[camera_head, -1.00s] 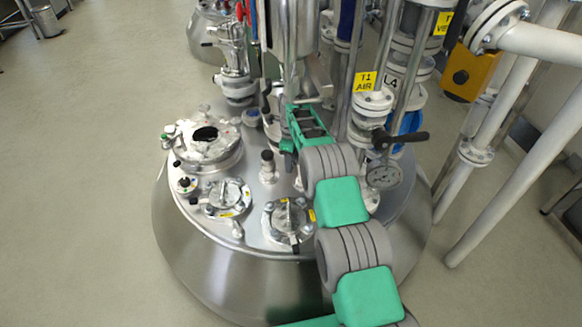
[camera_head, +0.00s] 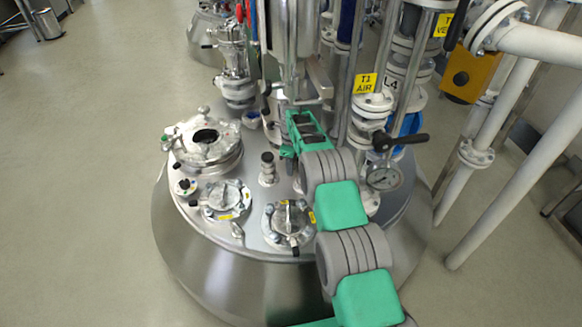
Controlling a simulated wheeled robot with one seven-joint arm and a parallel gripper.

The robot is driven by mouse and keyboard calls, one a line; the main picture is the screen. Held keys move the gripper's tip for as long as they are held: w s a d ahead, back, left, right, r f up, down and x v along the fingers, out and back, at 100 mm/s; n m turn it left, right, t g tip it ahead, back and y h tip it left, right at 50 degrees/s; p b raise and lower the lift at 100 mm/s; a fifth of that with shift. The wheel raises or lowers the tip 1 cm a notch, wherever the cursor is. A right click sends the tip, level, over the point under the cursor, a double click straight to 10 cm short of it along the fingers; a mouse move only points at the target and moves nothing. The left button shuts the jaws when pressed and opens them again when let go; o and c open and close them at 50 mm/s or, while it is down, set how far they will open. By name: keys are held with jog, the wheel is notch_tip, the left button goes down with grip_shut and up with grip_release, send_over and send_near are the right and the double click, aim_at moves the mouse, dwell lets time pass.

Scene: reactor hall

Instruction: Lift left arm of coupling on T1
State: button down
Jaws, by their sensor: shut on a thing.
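The T1 reactor (camera_head: 215,265) is a steel vessel with a domed lid full of fittings. My green and grey arm reaches from the bottom right over the lid to the pipework at the back. My gripper (camera_head: 290,132) is at the foot of the steel column (camera_head: 292,50) behind the lid's middle. Its fingertips are largely hidden by my wrist and the metal around them. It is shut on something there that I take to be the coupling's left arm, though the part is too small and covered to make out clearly.
The yellow T1 AIR tag (camera_head: 364,83), a black valve handle (camera_head: 405,138) and a pressure gauge (camera_head: 383,177) stand close to the right of my wrist. White pipes (camera_head: 520,170) rise at right; floor at left is clear.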

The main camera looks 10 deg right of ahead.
jog(key=shift+r+y+p, duration=0.2)
jog(key=shift+y+p, duration=0.1)
jog(key=shift+p, duration=0.1)
jog(key=shift+a+t+y, duration=0.15)
jog(key=shift+t+y, duration=0.25)
jog(key=c, duration=1.3)
grip_release()
jog(key=r, duration=0.2)
jog(key=r+p, duration=0.1)
jog(key=r, duration=0.2)
jog(key=d+r+p, duration=0.1)
jog(key=r, duration=0.1)
jog(key=shift+s+r, duration=0.2)
jog(key=shift+r, duration=0.15)
